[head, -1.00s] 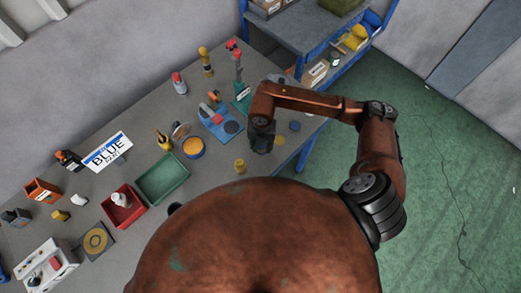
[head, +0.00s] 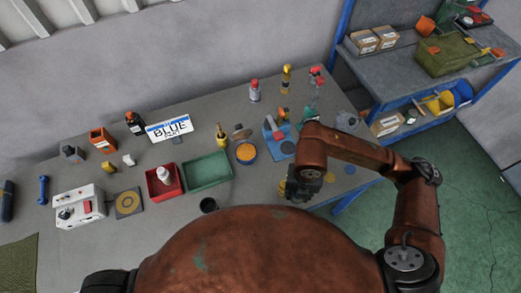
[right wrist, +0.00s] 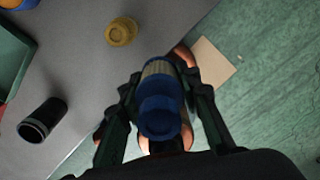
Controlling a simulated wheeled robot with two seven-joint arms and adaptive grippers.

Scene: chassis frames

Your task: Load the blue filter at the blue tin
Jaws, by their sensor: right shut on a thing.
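My right gripper (head: 302,192) is low at the bench's front edge in the head view. In the right wrist view it (right wrist: 160,95) is shut on the blue filter (right wrist: 160,103), which has blue ends and a pale ribbed body. In the head view the filter is hidden by the gripper. The blue tin (head: 246,159), a round blue rim with orange contents, stands behind and left of the gripper, apart from it. A yellow part (right wrist: 121,31) stands on the bench near the gripper. My left gripper is out of view.
A green tray (head: 207,170) and a red bin (head: 164,183) lie left of the tin. A black cup (head: 208,205) stands in front of the tray. A blue stand (head: 277,137) and tall bottles are behind. The BLUE PART sign (head: 169,129) stands at the back.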

